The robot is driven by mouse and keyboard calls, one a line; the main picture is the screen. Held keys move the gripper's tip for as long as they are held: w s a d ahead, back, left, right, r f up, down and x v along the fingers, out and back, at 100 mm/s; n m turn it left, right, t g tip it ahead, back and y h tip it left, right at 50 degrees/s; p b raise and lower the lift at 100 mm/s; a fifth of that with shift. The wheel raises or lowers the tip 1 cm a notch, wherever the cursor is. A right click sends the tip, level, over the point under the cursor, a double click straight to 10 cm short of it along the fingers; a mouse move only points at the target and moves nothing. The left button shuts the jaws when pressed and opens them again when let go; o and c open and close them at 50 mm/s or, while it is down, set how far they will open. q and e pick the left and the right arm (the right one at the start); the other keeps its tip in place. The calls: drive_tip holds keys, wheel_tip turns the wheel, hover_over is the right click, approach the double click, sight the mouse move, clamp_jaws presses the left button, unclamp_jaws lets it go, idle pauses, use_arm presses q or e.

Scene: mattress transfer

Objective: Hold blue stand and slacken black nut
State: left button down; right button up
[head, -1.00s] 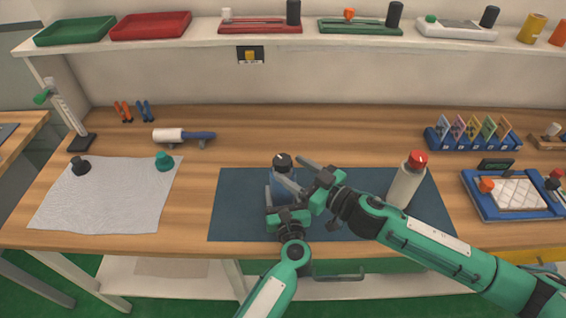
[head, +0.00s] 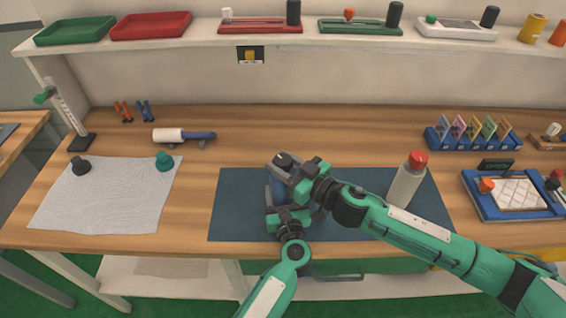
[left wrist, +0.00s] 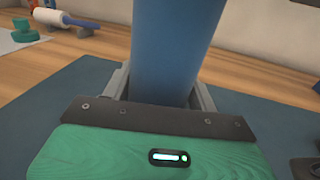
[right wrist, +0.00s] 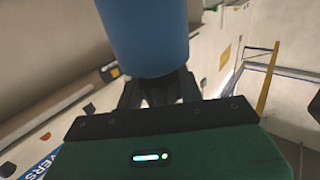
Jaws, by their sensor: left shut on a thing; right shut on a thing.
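The blue stand (head: 279,188) is upright on the dark blue mat, mostly hidden by my grippers in the head view. In the left wrist view the blue stand (left wrist: 166,45) rises between the fingers of my left gripper (left wrist: 160,98), which is shut on it low down. The black nut (head: 283,158) sits at the top of the stand. My right gripper (head: 288,168) is shut on the nut from the right. In the right wrist view the nut (right wrist: 158,92) is between the dark fingers, against the end of the blue stand (right wrist: 147,35).
A white bottle with a red cap (head: 408,180) stands on the mat (head: 235,215), close behind my right arm. A grey cloth (head: 105,200) with a black knob (head: 80,166) and a green knob (head: 164,162) lies to the left. The table behind the stand is clear.

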drive_tip(key=shift+n+g, duration=0.3)
drive_tip(key=n+g+y, duration=0.1)
drive_tip(key=n+g, duration=0.1)
drive_tip(key=g, duration=0.1)
drive_tip(key=n+g+y, duration=0.2)
drive_tip(key=g, duration=0.1)
drive_tip(key=shift+w+y, duration=0.2)
drive_tip(key=shift+y, duration=0.1)
drive_tip(key=n+g, duration=0.3)
drive_tip(key=g, duration=0.1)
drive_tip(key=n+g, duration=0.2)
drive_tip(key=g, duration=0.2)
drive_tip(key=shift+n, duration=0.4)
drive_tip(key=n+g+h, duration=0.1)
drive_tip(key=n+g, duration=0.1)
drive_tip(key=g, duration=0.1)
drive_tip(key=n+g+h, duration=0.1)
drive_tip(key=n+g, duration=0.1)
drive_tip(key=g, duration=0.2)
drive_tip(key=n+g+h, duration=0.5)
drive_tip(key=shift+h, duration=0.6)
drive_tip(key=o, duration=1)
